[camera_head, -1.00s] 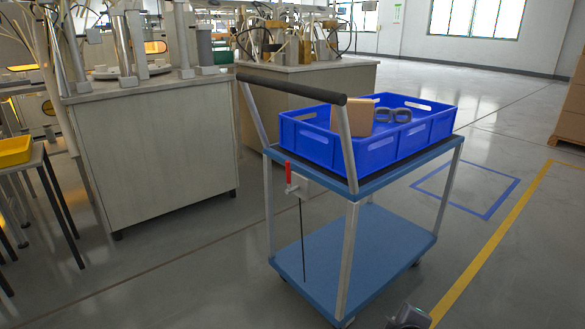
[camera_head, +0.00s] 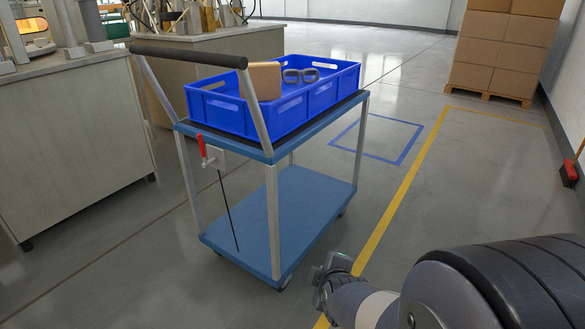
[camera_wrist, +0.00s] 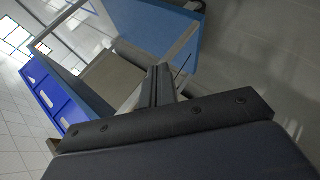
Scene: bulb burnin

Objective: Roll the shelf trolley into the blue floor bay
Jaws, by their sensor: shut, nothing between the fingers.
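The shelf trolley (camera_head: 268,152) stands on the grey floor in the middle of the head view, with two blue shelves, pale posts and a black push handle (camera_head: 187,55). A red lever (camera_head: 201,146) hangs below its top shelf on the near side. The blue floor bay (camera_head: 404,156) is a painted outline beyond the trolley to the right, partly hidden behind it. My gripper (camera_head: 328,270) is right of the trolley's near corner, apart from the handle. In the wrist view my gripper (camera_wrist: 160,82) is shut and empty, with the trolley (camera_wrist: 130,30) tilted beyond it.
A blue crate (camera_head: 305,118) with a cardboard box and dark goggles rides on the top shelf. Workbenches (camera_head: 75,140) stand close on the left. A yellow floor line (camera_head: 400,195) runs along the right. Stacked cartons (camera_head: 500,50) on a pallet stand at the back right.

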